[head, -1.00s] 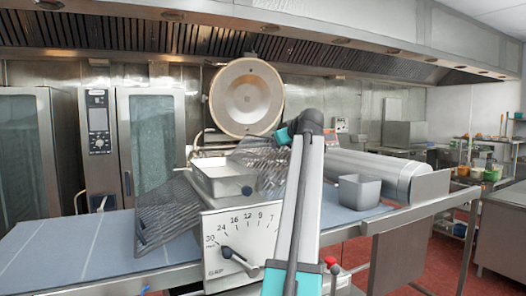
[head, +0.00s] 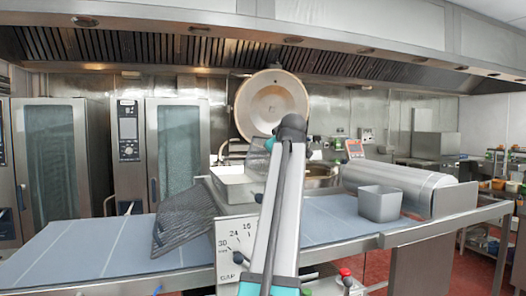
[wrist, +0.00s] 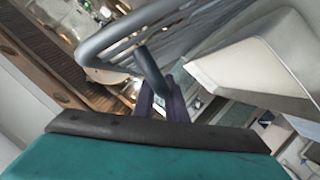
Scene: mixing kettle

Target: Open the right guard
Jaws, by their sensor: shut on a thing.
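The right guard shows in the wrist view as a thick grey tube frame with wire bars (wrist: 205,32). My gripper (wrist: 162,100) is shut on a short grey stem that comes down from this frame. In the head view my arm hides most of the right guard; a sliver of its mesh (head: 256,161) shows left of the arm, above the steel tray. It looks raised, but its exact angle cannot be told. My gripper's fingertips are hidden behind my arm there. The left guard (head: 184,221), a dark mesh panel, slopes down on the machine's left side.
The machine's dial box (head: 236,246) and pale steel tray (head: 232,184) stand close to my arm. A round kettle lid (head: 271,103) stands upright behind. A grey bin (head: 380,203) sits right on the blue belt (head: 85,248), near a steel cylinder (head: 400,182).

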